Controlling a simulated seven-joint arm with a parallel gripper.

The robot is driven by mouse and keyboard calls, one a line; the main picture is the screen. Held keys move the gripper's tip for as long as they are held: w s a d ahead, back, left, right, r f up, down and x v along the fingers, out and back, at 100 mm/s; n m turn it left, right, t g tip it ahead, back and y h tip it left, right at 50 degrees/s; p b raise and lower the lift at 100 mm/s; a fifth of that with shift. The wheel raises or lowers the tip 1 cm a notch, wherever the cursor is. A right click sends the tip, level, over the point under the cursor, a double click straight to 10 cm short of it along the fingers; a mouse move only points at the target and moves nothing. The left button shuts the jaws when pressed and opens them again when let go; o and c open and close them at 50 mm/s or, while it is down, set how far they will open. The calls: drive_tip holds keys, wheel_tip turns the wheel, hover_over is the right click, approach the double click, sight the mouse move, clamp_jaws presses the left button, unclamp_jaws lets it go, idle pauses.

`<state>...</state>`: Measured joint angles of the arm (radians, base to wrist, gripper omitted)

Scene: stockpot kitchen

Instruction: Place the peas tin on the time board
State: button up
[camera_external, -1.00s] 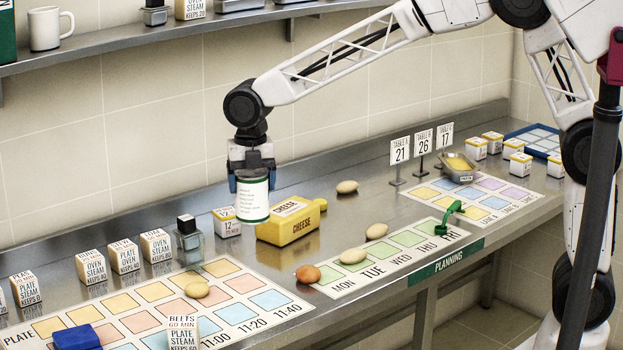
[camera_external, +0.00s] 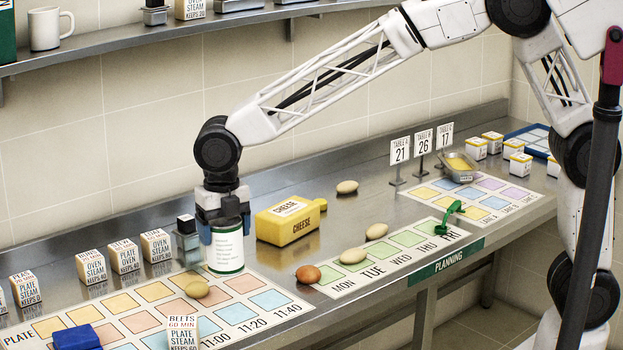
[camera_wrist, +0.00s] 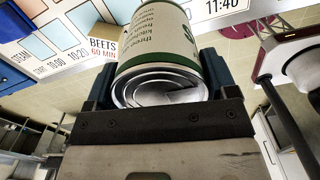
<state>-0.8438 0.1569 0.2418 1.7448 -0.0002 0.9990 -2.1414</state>
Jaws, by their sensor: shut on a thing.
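The peas tin, a white can with green bands (camera_external: 225,248), is upright in my gripper (camera_external: 222,232), whose fingers are shut on its upper part. The tin is at the upper right part of the time board (camera_external: 285,313), a white sheet with yellow, pink and blue squares and clock times. Its bottom looks at or just above the board; I cannot tell if it touches. In the wrist view the tin (camera_wrist: 160,55) sits between both fingers with its metal end towards the camera.
A glass bottle (camera_external: 187,242) stands just left of the tin. A potato (camera_external: 197,289) lies on the board close in front. The yellow cheese block (camera_external: 290,222) is to the right. A blue item (camera_external: 76,338) and a beets block (camera_external: 183,333) are on the board's near side.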

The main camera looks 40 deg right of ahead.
sight(225, 262)
wheel_tip(225, 262, down, 7)
drive_tip(key=shift+f, duration=0.2)
idle(0.4)
drive_tip(key=w+a+f, duration=0.1)
drive_tip(key=w+a, duration=0.9)
drive_tip(key=a, duration=0.1)
drive_tip(key=shift+w+a+f, duration=0.2)
drive_tip(key=shift+w+a, duration=0.2)
idle(0.4)
drive_tip(key=shift+f, duration=1.8)
drive_tip(key=shift+f, duration=0.1)
drive_tip(key=o, duration=1.1)
drive_tip(key=shift+o, duration=0.2)
